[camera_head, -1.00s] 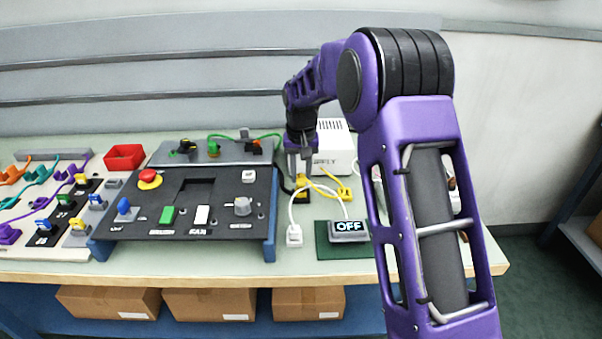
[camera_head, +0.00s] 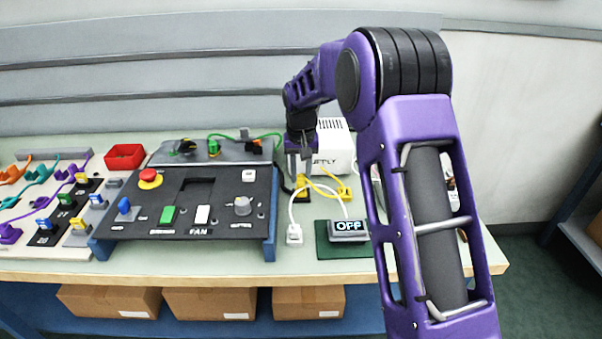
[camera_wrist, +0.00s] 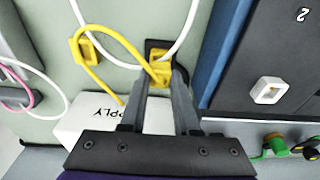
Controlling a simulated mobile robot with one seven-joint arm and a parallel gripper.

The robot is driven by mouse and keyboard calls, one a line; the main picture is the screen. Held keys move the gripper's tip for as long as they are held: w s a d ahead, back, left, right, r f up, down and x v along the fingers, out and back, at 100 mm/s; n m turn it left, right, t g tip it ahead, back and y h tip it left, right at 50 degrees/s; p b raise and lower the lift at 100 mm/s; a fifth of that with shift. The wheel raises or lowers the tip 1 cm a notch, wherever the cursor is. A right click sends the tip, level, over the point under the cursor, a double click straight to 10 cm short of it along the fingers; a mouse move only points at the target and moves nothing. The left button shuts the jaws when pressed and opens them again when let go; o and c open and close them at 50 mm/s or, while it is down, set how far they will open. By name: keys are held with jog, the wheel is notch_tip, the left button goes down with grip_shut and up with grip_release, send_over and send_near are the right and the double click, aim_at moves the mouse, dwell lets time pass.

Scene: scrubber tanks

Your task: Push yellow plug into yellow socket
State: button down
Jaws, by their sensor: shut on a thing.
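The yellow plug (camera_wrist: 160,72) is between my fingertips in the wrist view, and a yellow cable runs from it. My gripper (camera_wrist: 160,84) is shut on the plug, pointing down. The yellow socket sits on a black base (camera_wrist: 153,46) right at the plug; the plug hides much of it, and I cannot tell how deep the plug sits. In the head view the socket's dark base (camera_head: 303,194) shows below my gripper (camera_head: 304,172).
A white supply box (camera_head: 334,146) stands right behind the gripper. The control panel (camera_head: 217,187) with its blue side edge is close on the left. A white plug (camera_head: 294,234) and a display (camera_head: 347,227) on a green plate lie in front, with white cables nearby.

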jog(key=shift+f, duration=0.2)
jog(key=shift+f+b, duration=0.5)
jog(key=shift+f, duration=0.3)
jog(key=shift+c, duration=0.4)
grip_release()
notch_tip(320, 180, up, 9)
jog(key=p, duration=0.6)
jog(key=shift+f, duration=0.2)
